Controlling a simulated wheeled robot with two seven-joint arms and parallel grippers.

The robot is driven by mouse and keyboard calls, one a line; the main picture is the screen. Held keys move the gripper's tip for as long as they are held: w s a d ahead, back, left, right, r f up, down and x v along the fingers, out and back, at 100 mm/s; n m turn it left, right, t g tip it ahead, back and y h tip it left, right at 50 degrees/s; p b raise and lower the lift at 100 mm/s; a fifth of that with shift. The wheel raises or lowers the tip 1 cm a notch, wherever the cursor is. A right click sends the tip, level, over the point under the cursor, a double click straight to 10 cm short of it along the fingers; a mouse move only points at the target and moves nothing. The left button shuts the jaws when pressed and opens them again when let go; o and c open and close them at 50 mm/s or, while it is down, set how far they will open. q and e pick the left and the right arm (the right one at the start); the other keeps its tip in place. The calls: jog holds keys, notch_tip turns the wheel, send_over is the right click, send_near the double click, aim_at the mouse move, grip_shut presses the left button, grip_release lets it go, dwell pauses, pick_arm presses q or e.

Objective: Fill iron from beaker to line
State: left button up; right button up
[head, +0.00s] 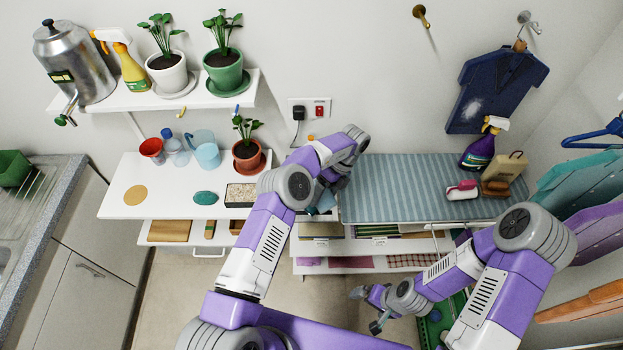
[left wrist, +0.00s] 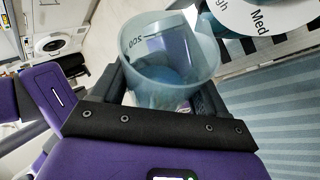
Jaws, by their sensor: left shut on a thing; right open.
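A translucent blue beaker (left wrist: 165,62) with dark scale marks is held between the fingers of my left gripper (left wrist: 165,100). Something bluish shows low inside it, but I cannot tell the liquid level. In the head view, my left forearm mostly covers the beaker (head: 327,203), near the left end of the striped board. A white disc lettered "Med" (left wrist: 268,14) is close beside the beaker's rim. I cannot tell whether it belongs to the iron. The iron and its fill line are not clearly visible. My right gripper (head: 366,309) is open and empty, low in front of the board.
The striped ironing surface (head: 400,190) has a purple spray bottle (head: 480,145), a beige container (head: 503,167) and brushes (head: 462,190) at its right. A white table (head: 125,200) at left has a blue jug (head: 207,152) and a potted plant (head: 247,152). A metal tank (head: 75,65) stands above.

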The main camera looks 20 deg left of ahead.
pick_arm(q)
jog(key=shift+w+f+g+h+b, duration=0.15)
jog(key=shift+g+h+b, duration=0.2)
jog(key=shift+b, duration=0.3)
dwell(1.4)
jog(key=t+p, duration=0.1)
jog(key=p, duration=0.1)
jog(key=r+y+p, duration=0.1)
jog(key=p, duration=0.1)
jog(key=shift+s+d+t+y+p, duration=0.1)
jog(key=shift+s+t+y+p, duration=0.15)
jog(key=shift+t+p, duration=0.1)
jog(key=shift+s+d+n+t+y, duration=0.15)
jog(key=shift+d+n+t+y, duration=0.05)
jog(key=shift+n+t+y, duration=0.5)
jog(key=shift+f+t+y, duration=0.1)
jog(key=shift+t+y, duration=0.5)
jog(key=shift+y, duration=0.1)
jog(key=shift+f+n+t+y+b, duration=0.15)
jog(key=shift+n+t+y+b, duration=0.35)
jog(key=shift+t+y+b, duration=0.25)
jog(key=shift+y, duration=0.25)
jog(key=shift+a, duration=0.1)
